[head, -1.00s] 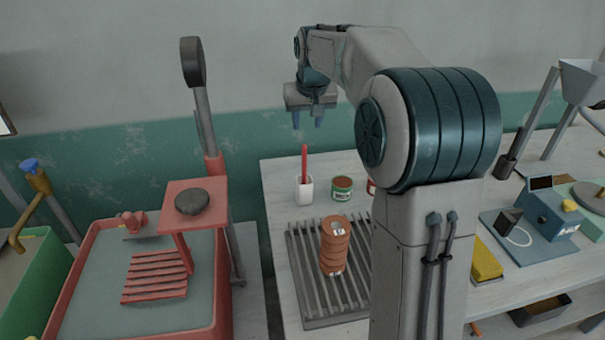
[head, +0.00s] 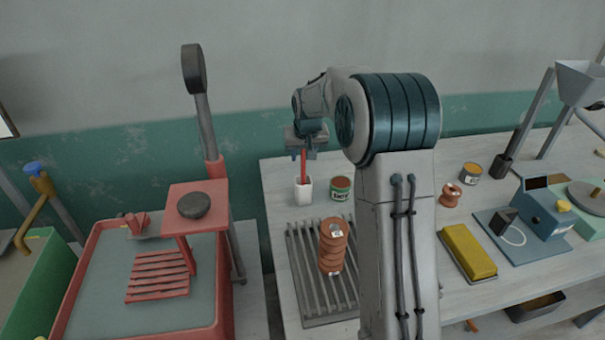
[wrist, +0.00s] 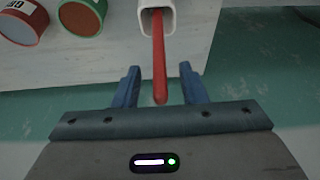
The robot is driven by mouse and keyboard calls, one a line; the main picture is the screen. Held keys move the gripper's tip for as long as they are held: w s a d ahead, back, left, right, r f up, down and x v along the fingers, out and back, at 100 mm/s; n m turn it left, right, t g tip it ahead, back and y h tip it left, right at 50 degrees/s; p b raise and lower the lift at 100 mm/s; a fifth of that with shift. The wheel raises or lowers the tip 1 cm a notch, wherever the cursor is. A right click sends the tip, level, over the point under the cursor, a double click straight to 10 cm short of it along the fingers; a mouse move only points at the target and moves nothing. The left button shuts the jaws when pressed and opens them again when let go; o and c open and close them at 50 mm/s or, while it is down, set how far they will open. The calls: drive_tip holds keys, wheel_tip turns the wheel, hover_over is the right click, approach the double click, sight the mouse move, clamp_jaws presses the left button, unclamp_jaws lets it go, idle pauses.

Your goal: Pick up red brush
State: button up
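The red brush (head: 303,166) stands upright in a white cup (head: 303,190) at the back left of the worktable. My gripper (head: 303,154) is over the cup, with its fingers around the height of the brush's top. In the wrist view, the red brush (wrist: 160,60) runs from the white cup (wrist: 157,18) towards my gripper (wrist: 160,90). The two blue fingers are apart, one on each side of the handle's end, with gaps on both sides. The brush's lower end is hidden inside the cup.
A green can (head: 341,188) stands just right of the cup. A grey slatted rack (head: 305,275) with a stack of orange-brown rings (head: 333,245) is in front. A red basin (head: 75,275) and a tall pole-like tool (head: 205,120) are at left.

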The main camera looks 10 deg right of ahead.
drive_tip(key=shift+f, duration=0.15)
clamp_jaws()
